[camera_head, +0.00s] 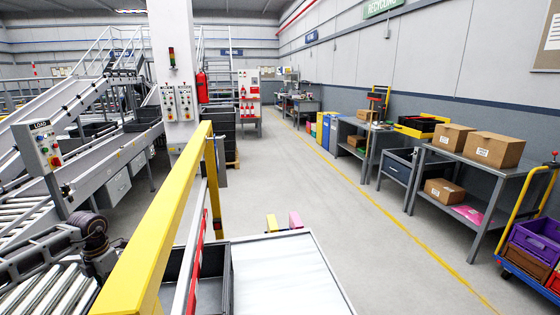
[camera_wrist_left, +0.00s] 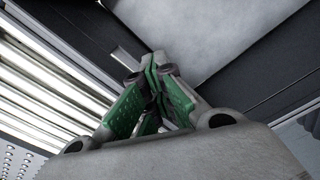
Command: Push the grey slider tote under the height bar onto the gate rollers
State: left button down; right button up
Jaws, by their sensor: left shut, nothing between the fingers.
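The grey slider tote (camera_head: 212,292) is partly seen in the head view at bottom centre. The yellow height bar (camera_head: 168,215) and a red-and-white strip (camera_head: 197,250) hide part of it. Gate rollers (camera_head: 45,292) lie to the left of the bar; rollers also show at left in the wrist view (camera_wrist_left: 45,85). My left gripper (camera_wrist_left: 155,62), with green finger pads, is shut and empty. Its tips appear close to a dark wall (camera_wrist_left: 105,28), probably the tote's; contact cannot be told. My right gripper is not in view.
A pale tabletop (camera_head: 290,280) lies right of the tote, with a yellow block (camera_head: 271,223) and a pink block (camera_head: 295,220) at its far edge. A load control box (camera_head: 38,147) stands at left. Open floor (camera_head: 330,200) lies beyond the tabletop.

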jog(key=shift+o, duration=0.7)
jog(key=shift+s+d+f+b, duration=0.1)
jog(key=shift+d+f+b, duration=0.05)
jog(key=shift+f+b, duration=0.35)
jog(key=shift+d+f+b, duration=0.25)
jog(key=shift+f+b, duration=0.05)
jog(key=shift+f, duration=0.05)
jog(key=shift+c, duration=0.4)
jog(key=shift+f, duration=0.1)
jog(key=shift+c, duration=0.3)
pick_arm(q)
jog(key=s+a, duration=0.3)
jog(key=a, duration=0.6)
jog(key=s+a, duration=0.3)
jog(key=a, duration=0.7)
jog(key=shift+a, duration=0.15)
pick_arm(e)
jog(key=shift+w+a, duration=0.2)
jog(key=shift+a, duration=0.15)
pick_arm(q)
jog(key=shift+w+d+p, duration=0.25)
jog(key=shift+d+p, duration=0.1)
jog(key=shift+d, duration=0.5)
jog(key=shift+w+d+p, duration=0.25)
jog(key=shift+d+p, duration=0.05)
jog(key=shift+d, duration=0.5)
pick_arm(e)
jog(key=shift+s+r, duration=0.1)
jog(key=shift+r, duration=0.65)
